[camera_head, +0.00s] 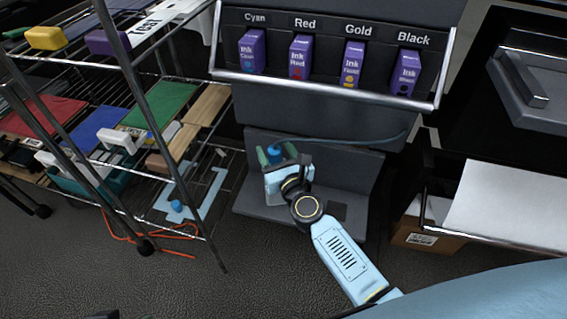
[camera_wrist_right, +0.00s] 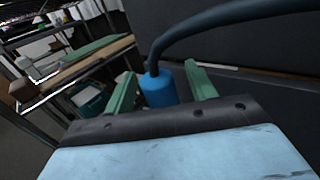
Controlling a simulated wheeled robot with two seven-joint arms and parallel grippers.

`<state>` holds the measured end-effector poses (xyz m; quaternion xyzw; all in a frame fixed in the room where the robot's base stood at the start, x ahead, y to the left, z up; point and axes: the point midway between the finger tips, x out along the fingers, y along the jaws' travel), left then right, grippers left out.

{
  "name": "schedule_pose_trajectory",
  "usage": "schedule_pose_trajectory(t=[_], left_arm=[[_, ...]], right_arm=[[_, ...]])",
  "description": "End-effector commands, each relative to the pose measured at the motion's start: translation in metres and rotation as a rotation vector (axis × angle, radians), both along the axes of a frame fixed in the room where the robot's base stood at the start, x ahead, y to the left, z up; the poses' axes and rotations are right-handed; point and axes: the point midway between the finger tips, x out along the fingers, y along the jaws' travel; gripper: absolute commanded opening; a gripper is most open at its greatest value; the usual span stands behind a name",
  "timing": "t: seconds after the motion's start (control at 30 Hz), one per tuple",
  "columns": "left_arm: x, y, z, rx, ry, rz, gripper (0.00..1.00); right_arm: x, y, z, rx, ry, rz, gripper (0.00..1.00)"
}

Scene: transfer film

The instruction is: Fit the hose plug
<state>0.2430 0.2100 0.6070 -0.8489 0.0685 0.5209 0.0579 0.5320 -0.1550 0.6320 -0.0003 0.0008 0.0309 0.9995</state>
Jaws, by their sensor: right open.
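The hose plug is a blue cylinder (camera_wrist_right: 158,88) on the end of a dark hose (camera_wrist_right: 215,27). In the right wrist view it stands between the two green fingers of my right gripper (camera_wrist_right: 163,92), with gaps visible at its sides. In the head view the blue plug (camera_head: 274,154) shows at the fingers of my right gripper (camera_head: 270,156), and the hose (camera_head: 345,142) runs right along the dark machine (camera_head: 310,118). The right gripper is open around the plug. Whether the plug sits in a socket is hidden. My left gripper is not in view.
Ink boxes (camera_head: 300,57) stand in a labelled rack above. A wire shelf (camera_head: 150,130) with coloured boards is on the left, with a light blue frame and orange cable low down. A printer with a white sheet (camera_head: 507,208) is at the right.

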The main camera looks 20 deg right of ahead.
Motion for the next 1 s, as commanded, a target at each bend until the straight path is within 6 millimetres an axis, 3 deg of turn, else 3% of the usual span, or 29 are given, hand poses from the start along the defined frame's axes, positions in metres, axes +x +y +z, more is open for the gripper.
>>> schedule_pose_trajectory(t=[0.4,0.6,1.0], left_arm=[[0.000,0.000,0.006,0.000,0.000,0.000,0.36],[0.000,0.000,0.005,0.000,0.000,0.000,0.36],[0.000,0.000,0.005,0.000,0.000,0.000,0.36]], right_arm=[[-0.083,-0.005,-0.001,-0.001,0.003,0.001,0.56],[-0.116,-0.007,-0.001,-0.002,0.002,0.001,0.56],[-0.129,-0.008,0.000,0.000,0.001,0.000,0.56]])
